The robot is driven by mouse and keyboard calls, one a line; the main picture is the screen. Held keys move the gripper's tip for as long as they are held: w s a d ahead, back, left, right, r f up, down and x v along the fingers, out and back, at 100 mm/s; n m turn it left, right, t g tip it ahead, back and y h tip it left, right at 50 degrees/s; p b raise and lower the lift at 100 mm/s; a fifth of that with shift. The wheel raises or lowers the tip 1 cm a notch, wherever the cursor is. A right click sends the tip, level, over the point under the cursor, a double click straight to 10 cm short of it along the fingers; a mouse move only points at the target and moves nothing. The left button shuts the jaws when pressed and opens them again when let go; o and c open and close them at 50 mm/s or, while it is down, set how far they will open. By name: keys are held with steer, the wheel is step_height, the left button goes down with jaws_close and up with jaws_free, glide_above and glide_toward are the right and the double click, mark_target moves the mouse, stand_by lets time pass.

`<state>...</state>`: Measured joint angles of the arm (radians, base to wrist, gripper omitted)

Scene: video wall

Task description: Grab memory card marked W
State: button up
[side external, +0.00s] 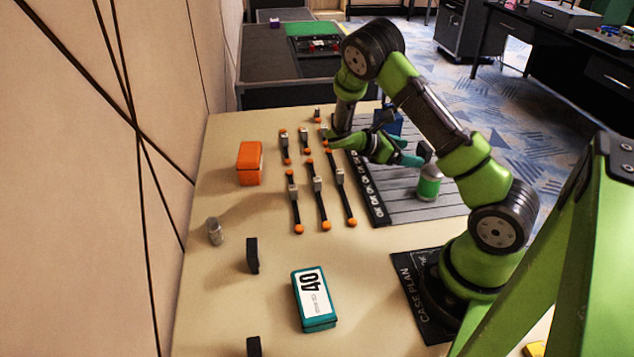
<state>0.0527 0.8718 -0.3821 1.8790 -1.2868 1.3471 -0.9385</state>
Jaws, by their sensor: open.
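No letter W can be read at this size, so I cannot tell which thing is the memory card marked W. A black strip (366,190) with a row of white markings runs along the left edge of a grey slatted mat (400,207); the markings are too small to read. A green can (429,184) with a pale top stands on the mat just below the gripper in the picture.
Several black bars with orange ends (317,190) lie left of the strip. An orange box (249,163), a silver cylinder (215,231), a dark upright piece (252,255) and a teal box marked 40 (314,299) stand on the table. A blue box (389,121) is behind my gripper.

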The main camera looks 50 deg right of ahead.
mark_target(420, 153)
steer(key=x, duration=0.7)
steer(key=shift+d+r, duration=0.15)
steer(key=shift+d, duration=0.05)
steer(key=shift+c, duration=0.3)
steer(key=c, duration=1)
